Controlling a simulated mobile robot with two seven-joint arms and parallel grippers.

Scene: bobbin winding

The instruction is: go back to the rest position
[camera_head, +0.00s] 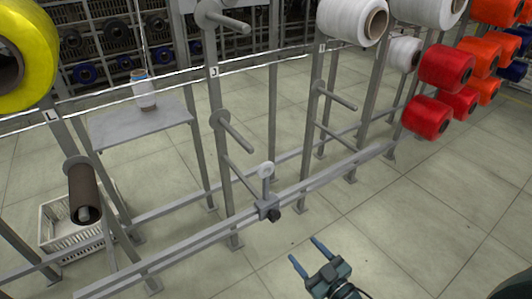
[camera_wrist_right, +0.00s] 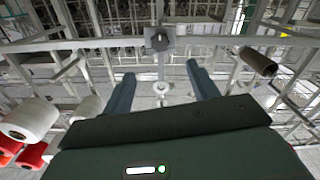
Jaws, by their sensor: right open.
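My right gripper (camera_head: 305,256) is at the lower middle of the head view. Its two blue fingers are apart with nothing between them. In the right wrist view my right gripper (camera_wrist_right: 160,78) also shows open and empty, pointing toward the grey rack. The rack's lower rail (camera_head: 325,178) is a short way beyond the fingers, and they do not touch it. My left gripper is not in the head view.
The grey rack carries a yellow spool (camera_head: 42,50), a brown empty tube (camera_head: 84,195), a white spool (camera_head: 345,22) and red spools (camera_head: 445,68). A small clamp (camera_head: 268,208) sits on the rail. A shelf (camera_head: 120,129) holds a white bobbin (camera_head: 143,92). A crate (camera_head: 62,218) is below. Floor at right is clear.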

